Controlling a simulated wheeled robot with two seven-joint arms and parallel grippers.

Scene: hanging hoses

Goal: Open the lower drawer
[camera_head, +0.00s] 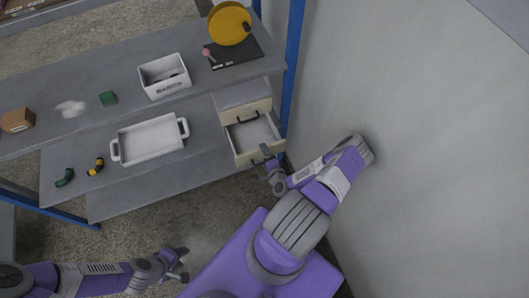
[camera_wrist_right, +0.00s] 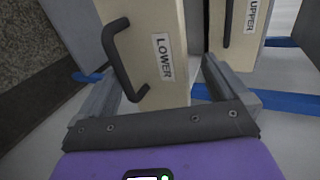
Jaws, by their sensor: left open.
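The lower drawer (camera_head: 252,137) is pulled out of the drawer unit on the right of the shelf, and its light interior shows in the head view. In the right wrist view its cream front (camera_wrist_right: 152,50) carries a "LOWER" label and a dark handle (camera_wrist_right: 118,62). My right gripper (camera_head: 267,162) is just in front of the drawer front. In the right wrist view its fingers (camera_wrist_right: 162,80) stand apart, with nothing clearly gripped; contact with the handle cannot be told. My left gripper (camera_head: 180,264) is open and empty, low in the head view, away from the drawers.
The upper drawer (camera_head: 245,112) sits above, its front also in the right wrist view (camera_wrist_right: 237,35). A white tray (camera_head: 150,139), a white bin (camera_head: 165,77), a green block (camera_head: 108,98) and a yellow disc (camera_head: 229,24) stand on the shelves. A blue post (camera_head: 291,60) and pale wall are close right.

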